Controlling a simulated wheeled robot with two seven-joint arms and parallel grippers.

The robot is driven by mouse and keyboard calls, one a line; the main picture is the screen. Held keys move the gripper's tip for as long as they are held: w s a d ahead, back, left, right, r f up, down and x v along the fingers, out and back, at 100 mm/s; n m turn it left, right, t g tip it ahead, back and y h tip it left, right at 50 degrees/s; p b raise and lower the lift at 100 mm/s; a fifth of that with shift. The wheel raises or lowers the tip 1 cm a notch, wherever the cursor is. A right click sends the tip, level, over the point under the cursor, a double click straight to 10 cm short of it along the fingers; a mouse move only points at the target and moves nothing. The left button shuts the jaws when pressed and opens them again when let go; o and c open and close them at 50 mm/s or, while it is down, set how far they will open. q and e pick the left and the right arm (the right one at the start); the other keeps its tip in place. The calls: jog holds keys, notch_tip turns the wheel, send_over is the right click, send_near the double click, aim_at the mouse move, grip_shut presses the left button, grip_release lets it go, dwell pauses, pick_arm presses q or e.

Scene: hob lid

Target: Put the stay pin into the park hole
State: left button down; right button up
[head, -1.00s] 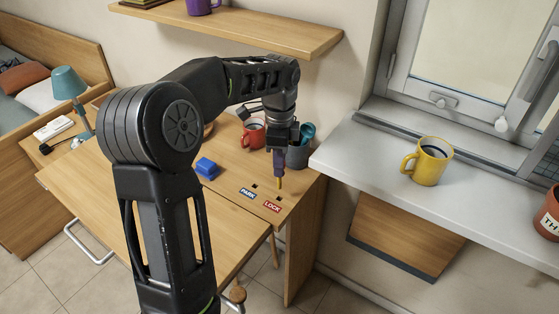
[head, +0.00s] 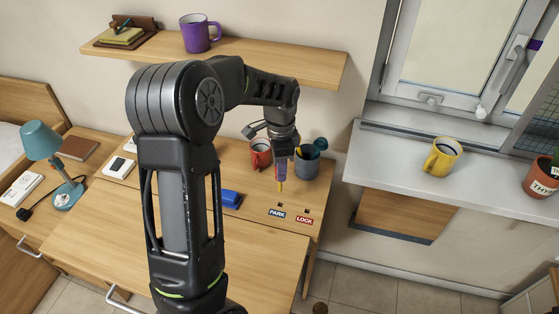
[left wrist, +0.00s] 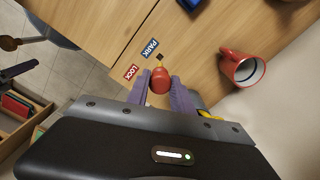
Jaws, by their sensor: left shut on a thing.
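The stay pin has a yellow shaft (head: 281,187) that points down in the head view and a red round head (left wrist: 159,82) in the left wrist view. My left gripper (head: 281,170) is shut on it, with a purple finger on each side of the head (left wrist: 160,90). The pin's tip appears just behind the park hole (head: 282,204) and seems to be above the desk; the exact height is unclear. The PARK label (head: 277,213) and LOCK label (head: 304,220) lie in front of their holes. The lock hole (head: 307,210) is open and empty. My right gripper is out of view.
A blue block (head: 231,199) lies to the left on the desk. A shelf (head: 200,62) hangs above, and the windowsill (head: 400,160) with a yellow mug (head: 443,158) is at the right.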

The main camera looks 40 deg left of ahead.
aim_at(280, 191)
pick_arm(q)
jog(key=shift+w+d, duration=0.1)
dwell(0.3)
jog(key=shift+f+b, duration=2.2)
jog(key=shift+f, duration=0.75)
jog(key=shift+f+b, duration=2.6)
jog(key=shift+f, duration=1)
jog(key=c, duration=1)
grip_release()
jog(key=shift+f, duration=0.15)
jog(key=shift+c, duration=0.2)
